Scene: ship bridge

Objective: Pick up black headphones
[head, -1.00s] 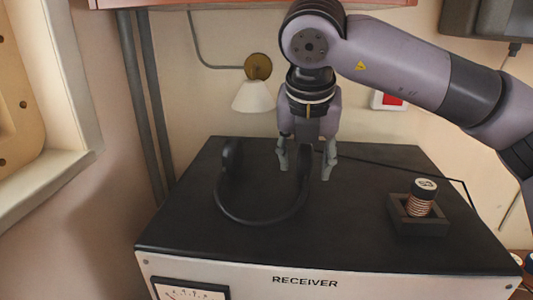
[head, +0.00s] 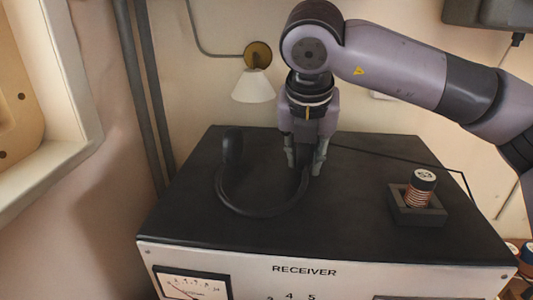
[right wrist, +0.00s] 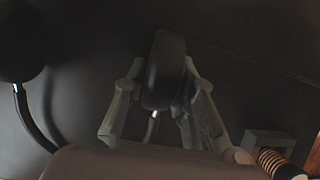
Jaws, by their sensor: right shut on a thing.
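The black headphones (head: 250,212) lie on the dark top of the receiver cabinet (head: 345,235) in the head view, their band curving toward the front. My right gripper (head: 305,166) points down over their right ear cup and is shut on it. In the right wrist view the fingers of my right gripper (right wrist: 157,110) stand on either side of that ear cup of the headphones (right wrist: 165,70). The other ear cup shows at the upper left there. My left gripper is not in view.
A copper coil (head: 421,190) with a black top stands in a small dark holder (head: 418,216) at the right of the cabinet top. A wall lamp (head: 254,87) hangs behind. A thin black cable (head: 400,164) runs along the back right. The front left of the top is clear.

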